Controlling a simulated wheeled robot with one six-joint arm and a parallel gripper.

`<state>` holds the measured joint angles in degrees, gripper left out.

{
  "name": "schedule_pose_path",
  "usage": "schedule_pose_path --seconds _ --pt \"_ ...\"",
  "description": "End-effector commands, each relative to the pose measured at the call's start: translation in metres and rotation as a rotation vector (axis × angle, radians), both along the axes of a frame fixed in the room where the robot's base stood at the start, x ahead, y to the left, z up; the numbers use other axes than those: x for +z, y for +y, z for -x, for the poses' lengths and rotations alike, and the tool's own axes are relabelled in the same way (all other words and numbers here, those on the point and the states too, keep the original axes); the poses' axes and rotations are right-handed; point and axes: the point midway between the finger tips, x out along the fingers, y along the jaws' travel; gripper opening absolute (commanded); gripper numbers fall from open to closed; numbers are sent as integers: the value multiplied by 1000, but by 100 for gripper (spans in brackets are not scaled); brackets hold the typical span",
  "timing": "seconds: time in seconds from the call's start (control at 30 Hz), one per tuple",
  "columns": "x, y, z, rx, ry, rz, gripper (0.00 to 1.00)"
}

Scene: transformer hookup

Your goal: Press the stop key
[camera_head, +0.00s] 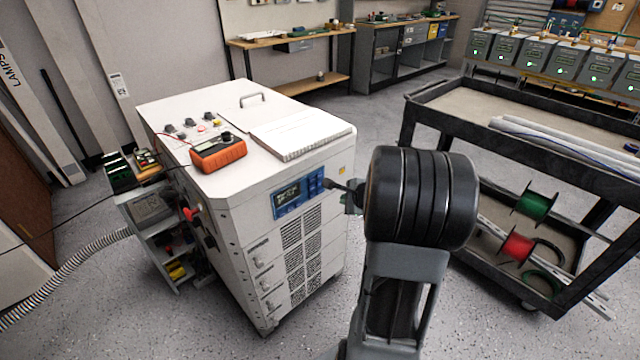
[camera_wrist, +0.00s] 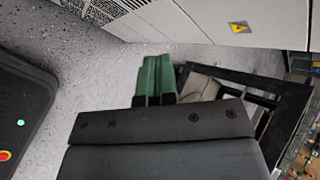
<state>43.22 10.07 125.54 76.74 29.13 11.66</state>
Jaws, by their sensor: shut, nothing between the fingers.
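A white cabinet (camera_head: 215,215) carries a blue control panel (camera_head: 275,208) on its front, with a small display (camera_head: 288,195) and a column of keys (camera_head: 316,183) at its right side. The keys are too small to tell which one is the stop key. The black arm link hides part of my wrist.
An orange multimeter (camera_head: 218,155) and a thick paper stack (camera_head: 302,134) lie on the cabinet top. A dark cart (camera_head: 480,136) with red and green wire spools stands to the right. A small side shelf (camera_head: 150,205) stands left of the cabinet. Open floor lies in front.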

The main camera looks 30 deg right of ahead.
Motion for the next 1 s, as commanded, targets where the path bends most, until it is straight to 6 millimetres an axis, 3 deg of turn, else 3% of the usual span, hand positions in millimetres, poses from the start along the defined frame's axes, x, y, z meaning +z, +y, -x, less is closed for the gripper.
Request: schedule_pose_path --seconds 0.5,1.0 --pt "0 10 -57 2 1 1 0" --pt "0 12 -67 1 1 0 0"
